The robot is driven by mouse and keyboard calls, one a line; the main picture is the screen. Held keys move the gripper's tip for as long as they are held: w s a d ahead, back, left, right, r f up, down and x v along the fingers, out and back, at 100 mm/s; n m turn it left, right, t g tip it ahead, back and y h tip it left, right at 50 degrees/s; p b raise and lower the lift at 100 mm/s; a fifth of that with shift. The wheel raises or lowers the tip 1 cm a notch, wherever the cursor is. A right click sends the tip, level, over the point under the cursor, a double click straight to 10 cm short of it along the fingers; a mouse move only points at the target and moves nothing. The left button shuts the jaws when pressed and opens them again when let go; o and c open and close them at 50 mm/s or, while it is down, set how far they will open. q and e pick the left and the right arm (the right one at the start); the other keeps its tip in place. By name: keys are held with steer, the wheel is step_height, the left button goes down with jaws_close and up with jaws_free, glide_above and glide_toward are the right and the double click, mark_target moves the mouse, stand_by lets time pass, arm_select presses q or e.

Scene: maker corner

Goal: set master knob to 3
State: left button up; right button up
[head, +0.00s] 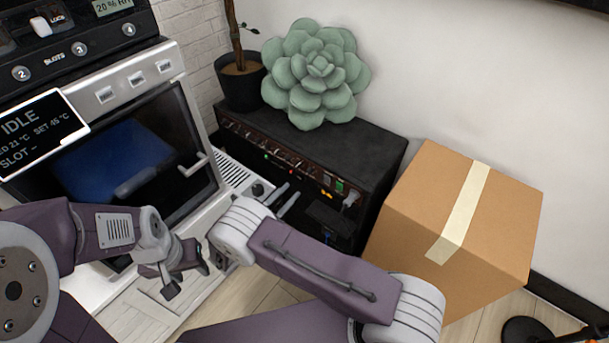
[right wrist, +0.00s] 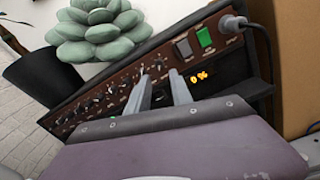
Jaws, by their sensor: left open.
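The black amplifier (head: 340,150) stands against the wall, with a brown control panel and a row of small knobs. In the right wrist view the panel (right wrist: 120,80) shows several knobs, and one knob (right wrist: 158,64) lies between and just beyond my fingertips. The labels are too small to read, so I cannot tell which is the master knob. My left gripper (head: 187,279) is open and empty, low in front of the white machine.
A green switch (right wrist: 204,37) and a plugged cable (right wrist: 236,22) are at the panel's right end. A green succulent (head: 317,75) sits on the amplifier. A cardboard box (head: 480,215) stands close on the right. The white machine (head: 200,190) stands on the left.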

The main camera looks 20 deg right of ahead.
mark_target(308, 173)
steer(key=b+x, duration=0.3)
steer(key=x, duration=0.6)
steer(key=shift+a+f, duration=0.1)
steer(key=shift+f, duration=0.05)
jaws_close()
